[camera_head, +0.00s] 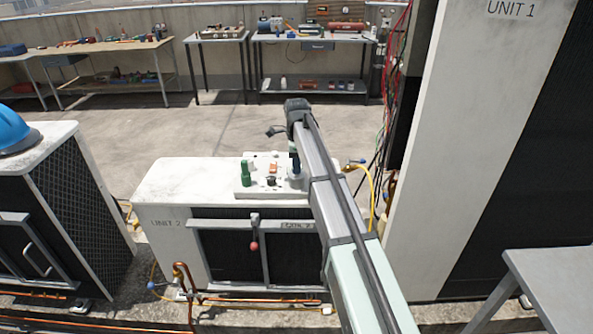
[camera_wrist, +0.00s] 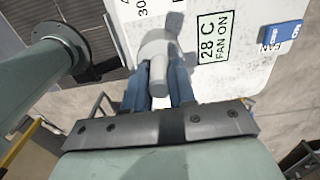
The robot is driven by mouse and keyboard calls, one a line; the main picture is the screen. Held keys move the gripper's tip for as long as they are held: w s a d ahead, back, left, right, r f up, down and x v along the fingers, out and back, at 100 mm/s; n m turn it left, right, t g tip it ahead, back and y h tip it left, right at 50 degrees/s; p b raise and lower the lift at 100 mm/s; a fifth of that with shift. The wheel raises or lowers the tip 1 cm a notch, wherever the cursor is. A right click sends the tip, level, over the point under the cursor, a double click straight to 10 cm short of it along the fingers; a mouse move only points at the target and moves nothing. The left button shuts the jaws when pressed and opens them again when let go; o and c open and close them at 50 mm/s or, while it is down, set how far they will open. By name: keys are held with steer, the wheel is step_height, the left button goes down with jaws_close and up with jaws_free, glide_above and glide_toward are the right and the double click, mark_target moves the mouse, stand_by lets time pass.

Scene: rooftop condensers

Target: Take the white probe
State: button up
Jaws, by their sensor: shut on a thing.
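The white probe (camera_wrist: 158,72) shows in the wrist view as a pale cylinder with a wider round part beyond it. My gripper (camera_wrist: 158,88) has its two blue fingers closed on either side of it. Behind the probe is a white surface with a "28 C FAN ON" label (camera_wrist: 214,38). I cannot tell whether the probe touches that surface. In the head view my gripper (camera_head: 294,172) is at the right of the small white panel on the UNIT 2 condenser (camera_head: 165,190). The arm largely hides the probe there.
A green object (camera_head: 246,173), an orange piece (camera_head: 273,168) and a dark knob (camera_head: 271,181) are on the panel, left of my gripper. A blue tag (camera_wrist: 282,32) shows in the wrist view. The tall UNIT 1 cabinet (camera_head: 460,120) and hanging cables stand to the right.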

jaws_close()
